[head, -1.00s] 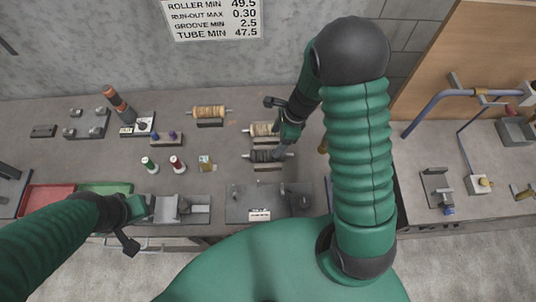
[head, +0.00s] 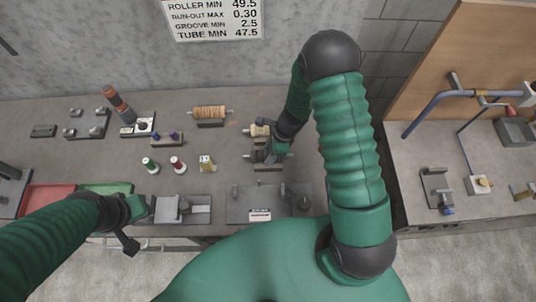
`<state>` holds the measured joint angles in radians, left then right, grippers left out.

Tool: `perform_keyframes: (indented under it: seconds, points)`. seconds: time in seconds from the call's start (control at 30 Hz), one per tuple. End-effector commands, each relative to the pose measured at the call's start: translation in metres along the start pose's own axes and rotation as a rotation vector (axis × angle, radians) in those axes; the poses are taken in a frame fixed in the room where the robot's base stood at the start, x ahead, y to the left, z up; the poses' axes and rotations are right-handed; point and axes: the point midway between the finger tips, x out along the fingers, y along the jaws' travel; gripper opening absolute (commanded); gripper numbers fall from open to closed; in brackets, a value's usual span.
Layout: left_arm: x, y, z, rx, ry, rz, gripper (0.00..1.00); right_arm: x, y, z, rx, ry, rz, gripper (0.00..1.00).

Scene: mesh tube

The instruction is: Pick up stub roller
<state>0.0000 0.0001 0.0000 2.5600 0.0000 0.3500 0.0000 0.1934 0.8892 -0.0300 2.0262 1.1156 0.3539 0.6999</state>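Three rollers lie on small stands on the bench: a tan roller (head: 209,111) at the back, a second tan roller (head: 256,130) partly covered by my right arm, and a dark roller (head: 257,156) nearest the front. I cannot tell for sure which one is the stub roller. My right gripper (head: 272,152) is down at the dark roller, over its middle and right part. Its fingertips are too small and covered to tell open from shut. My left gripper (head: 132,228) is at the front edge of the bench, away from the rollers; its finger state is unclear.
A grey fixture plate (head: 243,203) lies in front of the rollers. Red (head: 50,200) and green (head: 105,188) trays are at the left front. Green and red spools (head: 177,165) stand mid-bench. A second bench (head: 410,170) with a bent blue pipe is at right.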

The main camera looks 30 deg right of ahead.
Motion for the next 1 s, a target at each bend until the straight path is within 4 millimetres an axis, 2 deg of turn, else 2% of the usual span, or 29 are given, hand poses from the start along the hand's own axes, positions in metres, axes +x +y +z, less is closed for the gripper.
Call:
perform_keyframes:
  seconds: [0.03, 0.33, 0.63, 0.73, 0.87, 1.0]
  points:
    - [0.0, 0.0, 0.0, 0.0, 0.0, 0.0, 0.36, 0.0, 0.0, 0.0, 0.0, 0.0, 0.0, 0.39]
    - [0.0, 0.0, 0.0, 0.0, 0.0, 0.0, 0.36, 0.0, -0.001, 0.0, 0.0, 0.0, -0.001, 0.0]
    - [0.0, 0.0, 0.0, 0.0, 0.0, 0.0, 0.36, -0.001, -0.001, 0.0, -0.001, 0.0, -0.002, 0.0]
    - [-0.001, 0.0, 0.0, 0.0, 0.0, 0.0, 0.36, -0.007, -0.002, 0.003, -0.004, 0.0, -0.004, 0.0]
    - [-0.002, 0.0, -0.001, 0.0, 0.0, 0.0, 0.36, -0.032, -0.002, 0.011, -0.006, 0.0, -0.007, 0.0]
    - [-0.004, 0.0, -0.001, 0.0, 0.0, 0.0, 0.36, -0.066, -0.002, 0.021, -0.006, -0.001, -0.006, 0.0]
